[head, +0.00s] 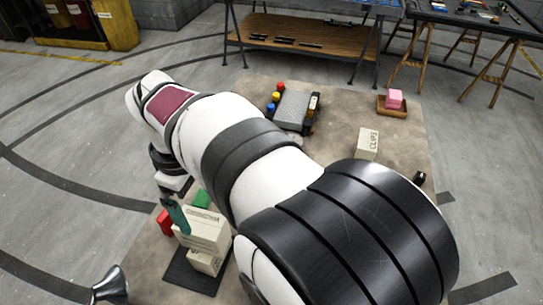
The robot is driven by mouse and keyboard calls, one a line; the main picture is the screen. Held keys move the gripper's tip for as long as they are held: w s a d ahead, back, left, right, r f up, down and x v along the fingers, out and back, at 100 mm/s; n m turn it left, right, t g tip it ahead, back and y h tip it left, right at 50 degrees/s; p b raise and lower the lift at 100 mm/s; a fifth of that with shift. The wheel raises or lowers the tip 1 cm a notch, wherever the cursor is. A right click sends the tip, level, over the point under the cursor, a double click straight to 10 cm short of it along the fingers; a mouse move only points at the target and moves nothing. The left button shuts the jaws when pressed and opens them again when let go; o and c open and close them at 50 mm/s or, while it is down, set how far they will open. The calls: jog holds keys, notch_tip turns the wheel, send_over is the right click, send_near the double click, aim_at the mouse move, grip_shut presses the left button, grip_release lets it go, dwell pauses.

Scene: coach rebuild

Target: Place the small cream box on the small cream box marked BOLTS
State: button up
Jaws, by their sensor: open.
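A cream box (204,228) with printing on its top sits on another cream box (206,262), slightly turned relative to it. The lower box stands on a dark mat (187,280) at the lower left of the head view. Its lettering is too small to read, so I cannot tell whether it says BOLTS. My gripper (177,207) is open at the upper box's left back corner, partly hidden by my arm. I cannot tell whether it touches the box. Another cream box, marked CLIPS (368,144), stands apart on the right.
A green block (202,198) and a red block (165,222) stand close behind the stack. A metal funnel-like object (112,285) is at the lower left. A pink cube (394,98) rests in a wooden tray (393,111). A grey-topped object (293,107) lies beyond my arm.

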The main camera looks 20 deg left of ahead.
jog(key=d+r+m, duration=0.3)
jog(key=d+m, duration=0.5)
jog(key=d, duration=0.7)
jog(key=s+d+f+m+y, duration=0.1)
jog(key=s+d+f+m, duration=0.2)
jog(key=s+d+m, duration=0.8)
jog(key=d+m, duration=0.2)
jog(key=m, duration=0.2)
jog(key=shift+s+d+f+y, duration=0.2)
jog(key=shift+d+f+y, duration=0.15)
jog(key=shift+f+y, duration=0.05)
